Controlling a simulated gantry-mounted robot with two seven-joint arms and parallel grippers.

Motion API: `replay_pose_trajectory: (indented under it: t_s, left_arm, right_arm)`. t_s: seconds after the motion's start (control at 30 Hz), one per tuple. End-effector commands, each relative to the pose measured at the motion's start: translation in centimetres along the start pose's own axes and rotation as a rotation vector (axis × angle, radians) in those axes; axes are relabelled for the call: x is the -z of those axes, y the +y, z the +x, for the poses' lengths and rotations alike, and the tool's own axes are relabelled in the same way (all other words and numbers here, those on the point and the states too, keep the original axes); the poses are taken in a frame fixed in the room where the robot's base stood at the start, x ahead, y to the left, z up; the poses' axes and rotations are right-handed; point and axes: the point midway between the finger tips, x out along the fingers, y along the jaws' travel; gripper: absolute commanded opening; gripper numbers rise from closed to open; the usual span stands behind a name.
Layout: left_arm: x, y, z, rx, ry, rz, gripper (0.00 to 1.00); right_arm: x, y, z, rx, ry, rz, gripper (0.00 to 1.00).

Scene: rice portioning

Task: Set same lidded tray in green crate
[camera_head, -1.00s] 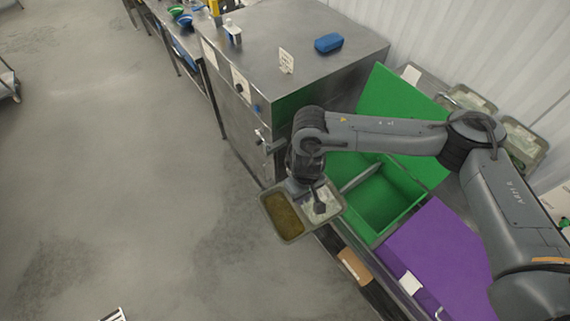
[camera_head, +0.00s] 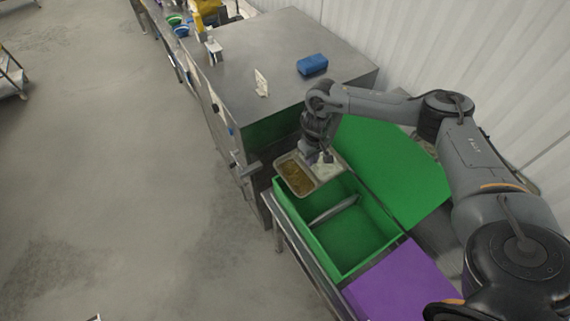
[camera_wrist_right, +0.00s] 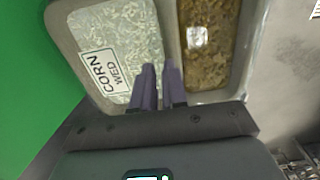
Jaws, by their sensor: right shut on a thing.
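My right gripper (camera_head: 321,156) is shut on the lidded tray (camera_head: 297,177) and holds it over the far left end of the open green crate (camera_head: 303,233). The tray has two compartments, one brown and one pale. In the right wrist view, the gripper's fingers (camera_wrist_right: 158,84) meet at the divider of the tray (camera_wrist_right: 171,50). A label reading "CORN WED" lies over the pale side. Inside the crate a grey tray or divider (camera_head: 333,210) stands on edge, and the rest of the crate floor looks bare. My left gripper is out of view.
A purple lid (camera_head: 405,288) lies beside the crate on the near right. A green lid (camera_head: 390,170) leans behind the crate. A steel cabinet (camera_head: 283,50) stands beyond, with a blue block (camera_head: 312,65) on top. Open floor lies left.

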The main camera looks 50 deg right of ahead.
Motion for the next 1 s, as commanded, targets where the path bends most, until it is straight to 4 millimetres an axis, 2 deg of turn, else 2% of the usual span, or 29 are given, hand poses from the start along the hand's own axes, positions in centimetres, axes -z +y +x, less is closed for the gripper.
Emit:
replay_pose_trajectory:
  t_s: [0.03,0.1,0.2,0.57,1.0]
  left_arm:
    - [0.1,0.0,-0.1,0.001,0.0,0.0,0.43]
    - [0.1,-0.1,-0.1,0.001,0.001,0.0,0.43]
    - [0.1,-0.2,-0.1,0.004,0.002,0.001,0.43]
    - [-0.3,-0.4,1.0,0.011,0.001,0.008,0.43]
    - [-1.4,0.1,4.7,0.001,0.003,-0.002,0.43]
  right_arm:
    - [-0.6,1.1,0.2,0.0,-0.001,0.015,0.0]
    - [-1.2,2.0,0.5,0.0,-0.001,0.027,0.0]
    - [-1.9,2.7,1.0,0.001,0.0,0.034,0.0]
    - [-2.3,2.8,2.5,0.003,0.003,0.035,0.0]
    - [-2.3,2.8,6.0,0.002,0.003,0.034,0.0]
